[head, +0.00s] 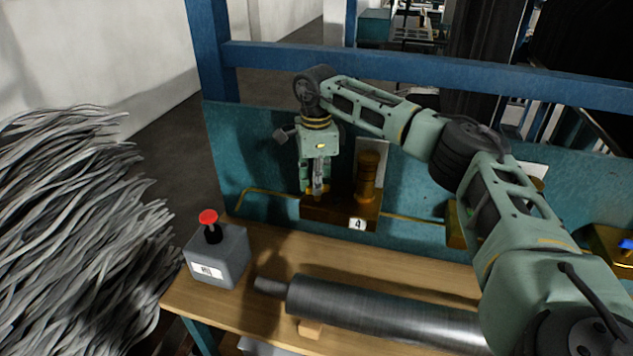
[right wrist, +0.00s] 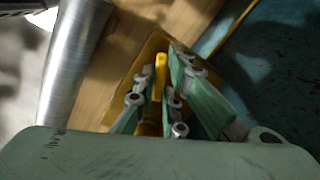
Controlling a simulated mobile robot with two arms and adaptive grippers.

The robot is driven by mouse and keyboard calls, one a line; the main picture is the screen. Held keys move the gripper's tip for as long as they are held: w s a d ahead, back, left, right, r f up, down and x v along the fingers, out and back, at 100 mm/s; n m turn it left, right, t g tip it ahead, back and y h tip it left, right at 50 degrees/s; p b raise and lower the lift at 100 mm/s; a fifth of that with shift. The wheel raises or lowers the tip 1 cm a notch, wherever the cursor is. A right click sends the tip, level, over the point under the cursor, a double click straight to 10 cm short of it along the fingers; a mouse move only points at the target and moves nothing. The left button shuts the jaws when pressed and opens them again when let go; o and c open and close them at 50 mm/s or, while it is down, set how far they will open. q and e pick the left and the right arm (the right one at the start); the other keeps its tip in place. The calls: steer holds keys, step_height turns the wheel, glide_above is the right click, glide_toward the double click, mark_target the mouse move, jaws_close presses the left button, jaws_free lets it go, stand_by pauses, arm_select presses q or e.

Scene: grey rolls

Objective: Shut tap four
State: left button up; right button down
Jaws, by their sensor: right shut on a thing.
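Tap four is a brass block (head: 340,213) with a white label "4" on its front, mounted low against the teal panel. A round brass post (head: 367,180) stands on its right part. My right gripper (head: 318,190) points down over the block's left part, left of the post. In the right wrist view my right gripper (right wrist: 158,85) is shut on the yellow tap handle (right wrist: 160,72), which lies between its fingers. In the head view the fingers hide most of this handle, so I cannot tell its exact angle. My left gripper is not in view.
A grey box with a red button (head: 208,217) stands at the bench's left. A grey metal roll (head: 385,312) lies along the front of the wooden bench (head: 262,240). Thin brass pipes (head: 262,193) run along the panel. Other brass fittings (head: 460,225) sit to the right.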

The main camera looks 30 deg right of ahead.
steer(key=m, duration=0.5)
steer(key=shift+w+r, duration=0.1)
steer(key=shift+w, duration=0.05)
stand_by(0.6)
steer(key=c, duration=1.8)
jaws_free()
step_height(320, 180, up, 12)
steer(key=shift+f, duration=0.1)
